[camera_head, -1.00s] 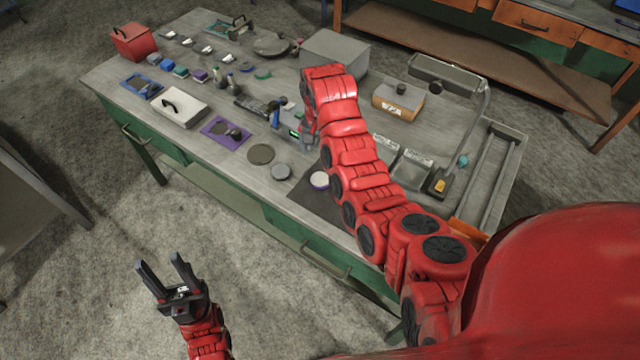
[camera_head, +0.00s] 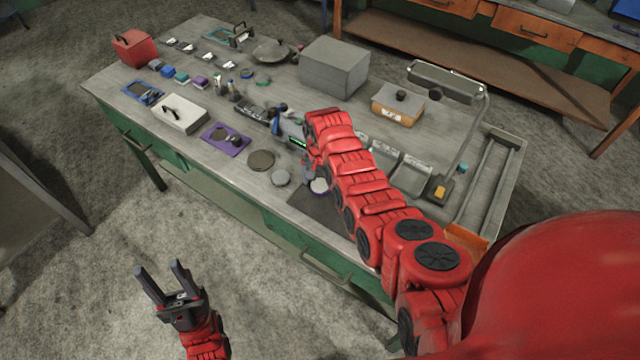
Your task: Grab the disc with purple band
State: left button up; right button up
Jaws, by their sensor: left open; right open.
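The disc with the purple band (camera_head: 319,186) is a small pale round disc with a purplish rim. My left gripper (camera_head: 160,269) is open and empty, over the floor in front of the bench.
A plain grey disc (camera_head: 281,178) and a larger dark disc (camera_head: 261,160) lie left of the banded disc. A purple tray (camera_head: 226,139), white box (camera_head: 180,114), grey box (camera_head: 334,68) and lamp (camera_head: 447,80) crowd the bench (camera_head: 240,178).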

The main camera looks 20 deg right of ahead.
jog(key=shift+f, duration=0.2)
grip_shut()
dwell(0.5)
